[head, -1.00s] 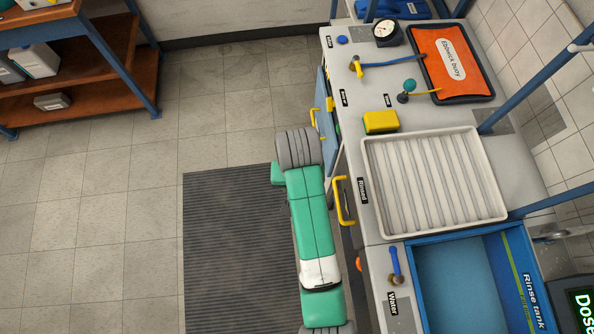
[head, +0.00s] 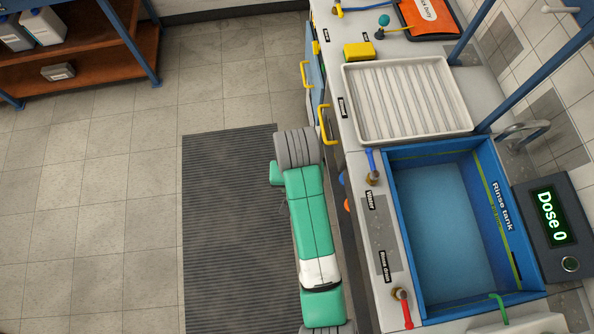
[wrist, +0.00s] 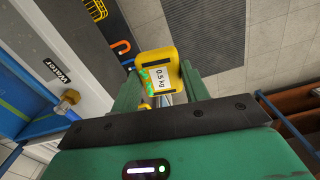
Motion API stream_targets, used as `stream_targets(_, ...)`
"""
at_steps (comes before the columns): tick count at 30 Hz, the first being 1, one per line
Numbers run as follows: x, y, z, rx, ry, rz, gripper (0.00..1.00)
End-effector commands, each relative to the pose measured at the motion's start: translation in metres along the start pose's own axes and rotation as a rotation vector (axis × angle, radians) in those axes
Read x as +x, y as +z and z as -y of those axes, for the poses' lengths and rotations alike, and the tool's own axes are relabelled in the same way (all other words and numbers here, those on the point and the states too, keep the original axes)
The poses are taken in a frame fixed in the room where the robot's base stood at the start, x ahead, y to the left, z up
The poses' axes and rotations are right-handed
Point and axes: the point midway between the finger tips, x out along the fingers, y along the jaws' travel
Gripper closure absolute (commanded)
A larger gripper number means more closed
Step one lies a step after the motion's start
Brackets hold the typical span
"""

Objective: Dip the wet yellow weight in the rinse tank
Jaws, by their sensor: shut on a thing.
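In the wrist view the yellow weight (wrist: 155,62), labelled 0.5 kg, is between the green fingers of my gripper (wrist: 160,88), which is shut on it. A green mark shows on its label. Whether its surface is wet I cannot tell. The blue rinse tank (head: 502,205) is set in the bench at the right of the head view. Its inside is pale blue, and I cannot tell the water level. In the wrist view part of the blue tank (wrist: 35,127) shows at the left, so the weight is beside it, not over it. My gripper is outside the head view.
A blue-handled valve (head: 371,168) labelled Water and a red-handled drain valve (head: 402,305) stand along the tank's left side. A white ribbed tray (head: 405,97), a yellow block (head: 358,52) and a Dose 0 display (head: 552,220) are nearby. Blue frame posts (head: 530,70) rise behind the bench.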

Motion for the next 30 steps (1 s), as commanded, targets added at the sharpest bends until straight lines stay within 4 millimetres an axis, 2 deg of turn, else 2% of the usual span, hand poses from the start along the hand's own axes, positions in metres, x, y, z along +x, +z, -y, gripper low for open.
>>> stream_targets(8,-0.009,-0.008,-0.040,0.062,0.008,-0.004,0.94)
stream_targets(14,-0.018,-0.013,-0.089,0.137,0.017,-0.007,0.94)
stream_targets(17,-0.024,-0.013,-0.125,0.191,0.021,-0.007,0.94)
stream_targets(20,-0.032,-0.009,-0.170,0.257,0.026,-0.008,0.94)
stream_targets(23,-0.041,0.001,-0.224,0.338,0.028,-0.008,0.94)
stream_targets(27,-0.052,0.027,-0.298,0.451,0.026,-0.005,0.94)
stream_targets(30,-0.058,0.051,-0.343,0.525,0.020,-0.004,0.94)
